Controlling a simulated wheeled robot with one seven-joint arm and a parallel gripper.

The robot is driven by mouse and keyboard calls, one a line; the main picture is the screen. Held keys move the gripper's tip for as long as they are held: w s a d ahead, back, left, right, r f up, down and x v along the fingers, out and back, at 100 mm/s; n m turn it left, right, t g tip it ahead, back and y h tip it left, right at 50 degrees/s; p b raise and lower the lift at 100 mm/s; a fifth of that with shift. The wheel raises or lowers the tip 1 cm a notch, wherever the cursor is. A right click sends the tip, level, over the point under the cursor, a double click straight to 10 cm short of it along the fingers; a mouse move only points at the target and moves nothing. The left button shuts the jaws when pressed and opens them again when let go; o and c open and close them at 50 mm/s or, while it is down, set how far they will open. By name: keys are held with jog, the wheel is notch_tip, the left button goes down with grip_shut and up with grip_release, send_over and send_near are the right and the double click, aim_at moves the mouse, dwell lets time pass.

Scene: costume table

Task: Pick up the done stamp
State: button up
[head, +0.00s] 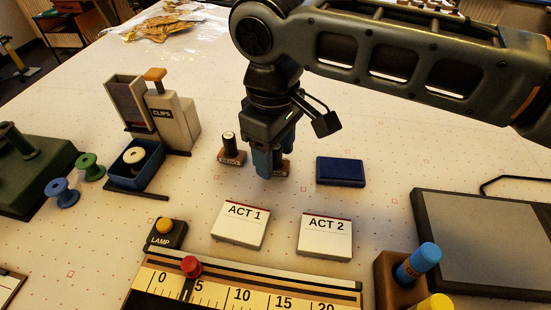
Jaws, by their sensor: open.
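Two small stamps with brown bases stand in the middle of the table. The left stamp (231,150) has a dark handle with a light top and stands upright; its label is too small to read. The other stamp (285,167) is mostly hidden behind my gripper, with only part of its brown base showing. I cannot tell which of them is the done stamp. My gripper (272,164) points down over the right stamp with its blue fingers open. Whether the fingers are around its handle or in front of it is hidden.
A dark blue ink pad (340,171) lies to the right. The ACT 1 (240,225) and ACT 2 (325,236) blocks lie in front. A clips dispenser (172,120) and blue tray (135,168) stand left. A lamp button (166,232) and slider scale (240,292) are nearest.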

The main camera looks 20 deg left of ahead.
aim_at(280, 148)
jog(key=shift+c, duration=0.5)
grip_shut()
jog(key=shift+r, duration=0.15)
jog(key=shift+r, duration=0.3)
jog(key=r, duration=0.1)
jog(key=d+r, duration=0.1)
jog(key=r, duration=0.1)
jog(key=shift+r, duration=0.3)
jog(key=s+d+r+b, duration=0.1)
jog(key=s+d+r, duration=0.2)
jog(key=d+r, duration=0.3)
jog(key=d, duration=0.4)
jog(key=shift+s+d+r, duration=0.15)
jog(key=shift+r, duration=0.1)
